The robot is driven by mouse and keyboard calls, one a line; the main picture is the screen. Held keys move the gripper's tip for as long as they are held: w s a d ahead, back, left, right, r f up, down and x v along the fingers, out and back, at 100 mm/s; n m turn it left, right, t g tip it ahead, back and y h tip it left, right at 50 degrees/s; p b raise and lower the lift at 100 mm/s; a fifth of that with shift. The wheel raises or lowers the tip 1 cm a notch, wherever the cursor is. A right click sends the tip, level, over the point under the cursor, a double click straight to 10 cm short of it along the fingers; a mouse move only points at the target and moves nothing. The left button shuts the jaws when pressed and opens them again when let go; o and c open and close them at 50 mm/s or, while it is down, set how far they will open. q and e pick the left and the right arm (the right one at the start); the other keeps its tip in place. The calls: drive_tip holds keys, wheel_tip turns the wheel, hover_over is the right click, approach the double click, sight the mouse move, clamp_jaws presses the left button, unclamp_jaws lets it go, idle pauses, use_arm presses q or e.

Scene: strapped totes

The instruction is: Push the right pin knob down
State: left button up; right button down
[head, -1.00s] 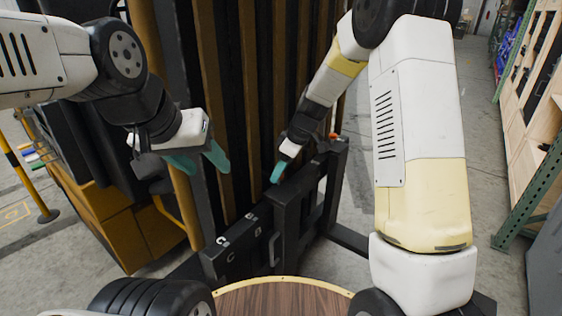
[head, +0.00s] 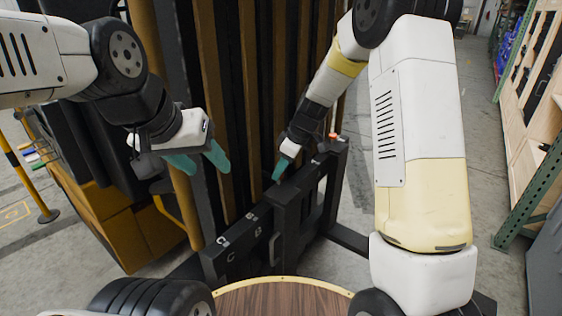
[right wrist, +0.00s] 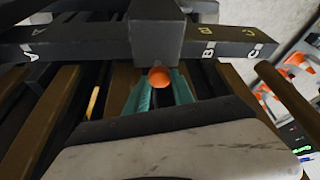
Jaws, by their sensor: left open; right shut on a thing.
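An orange pin knob (right wrist: 159,77) shows in the right wrist view, in front of a dark fork block (right wrist: 155,40) on the black carriage bar. My right gripper (right wrist: 160,88) has its teal fingers on either side of this knob and is shut on it. In the head view my right gripper (head: 281,169) is at the top of the nearer fork block (head: 285,200), and its knob is hidden there. A second orange knob (head: 334,136) shows at the far right end of the carriage (head: 240,236).
The forklift mast (head: 235,110) rises behind the carriage. The carriage bar carries white letters. A round wooden top (head: 282,298) is at the bottom. Shelving (head: 530,130) stands at the right, a yellow post (head: 28,170) at the left. Open floor lies right of the carriage.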

drive_tip(key=shift+f, duration=0.1)
idle(0.7)
drive_tip(key=shift+f, duration=1.25)
drive_tip(key=c, duration=1.1)
unclamp_jaws()
drive_tip(key=shift+o, duration=0.2)
drive_tip(key=shift+r, duration=0.1)
drive_tip(key=v, duration=0.7)
drive_tip(key=shift+r, duration=0.3)
drive_tip(key=shift+d, duration=0.2)
